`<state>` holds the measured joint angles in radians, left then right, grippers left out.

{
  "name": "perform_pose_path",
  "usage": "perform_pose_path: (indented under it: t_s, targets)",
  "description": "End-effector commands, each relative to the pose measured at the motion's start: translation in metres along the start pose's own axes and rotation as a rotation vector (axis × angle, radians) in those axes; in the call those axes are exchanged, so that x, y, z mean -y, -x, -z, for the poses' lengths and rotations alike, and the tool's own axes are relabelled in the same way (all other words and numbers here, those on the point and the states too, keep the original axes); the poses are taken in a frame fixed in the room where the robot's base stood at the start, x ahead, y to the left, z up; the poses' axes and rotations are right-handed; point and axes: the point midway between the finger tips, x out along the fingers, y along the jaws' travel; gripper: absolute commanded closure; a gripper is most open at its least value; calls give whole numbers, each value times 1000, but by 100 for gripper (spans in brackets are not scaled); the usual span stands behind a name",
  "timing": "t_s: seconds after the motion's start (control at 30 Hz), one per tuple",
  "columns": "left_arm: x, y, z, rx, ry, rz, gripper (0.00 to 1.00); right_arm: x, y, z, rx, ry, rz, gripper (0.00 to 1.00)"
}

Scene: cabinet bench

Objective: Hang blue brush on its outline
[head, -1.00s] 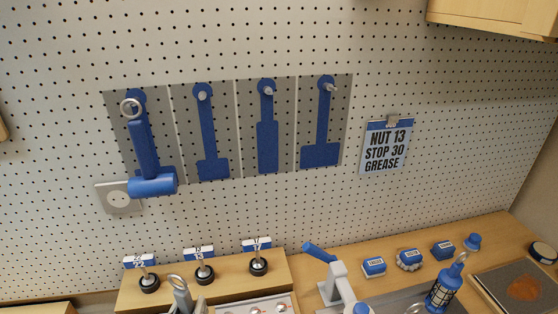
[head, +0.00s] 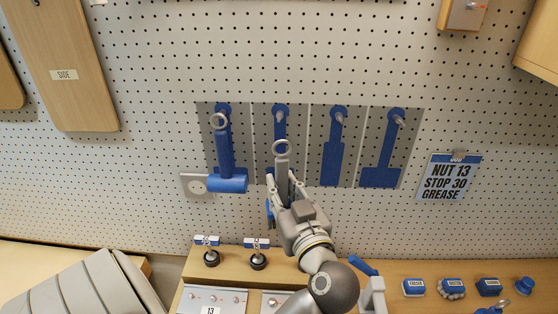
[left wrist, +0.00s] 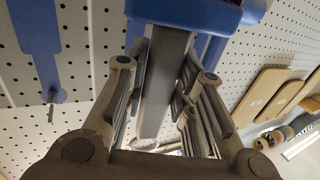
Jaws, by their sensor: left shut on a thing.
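The held brush has a grey handle (head: 283,167) with a metal ring at its top and a blue head (left wrist: 185,11), seen in the left wrist view. My left gripper (head: 285,190) is shut on the handle. The brush is roughly upright in front of the second outline (head: 279,130). Its ring shows below that outline's peg, which stands clear of it; the gap in depth to the board is unclear. The held tool and gripper hide the lower part of this outline. The third outline (head: 334,150) and fourth outline (head: 385,155) are bare. My right gripper is out of view.
A blue hammer (head: 226,165) hangs on the first outline, close to the left of my gripper. A note card (head: 450,178) hangs right. Below are a wooden shelf with knobs (head: 258,262) and several small blue-topped items (head: 452,287). Wooden boards (head: 65,60) hang upper left.

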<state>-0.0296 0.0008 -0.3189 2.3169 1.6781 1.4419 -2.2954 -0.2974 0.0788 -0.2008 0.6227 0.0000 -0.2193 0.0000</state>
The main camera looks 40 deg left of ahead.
Motion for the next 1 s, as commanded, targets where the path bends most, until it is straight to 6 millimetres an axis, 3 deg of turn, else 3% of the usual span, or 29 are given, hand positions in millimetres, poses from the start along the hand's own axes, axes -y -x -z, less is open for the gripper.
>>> perform_pose_path:
  t_s: [0.03,0.17,1.0]
  targets:
    - [2,-1,16,-1,2,50,100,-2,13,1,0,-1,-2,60]
    - [8,-1,25,-1,0,127,100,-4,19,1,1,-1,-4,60]
    - [-6,-38,19,-4,0,149,100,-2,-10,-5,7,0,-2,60]
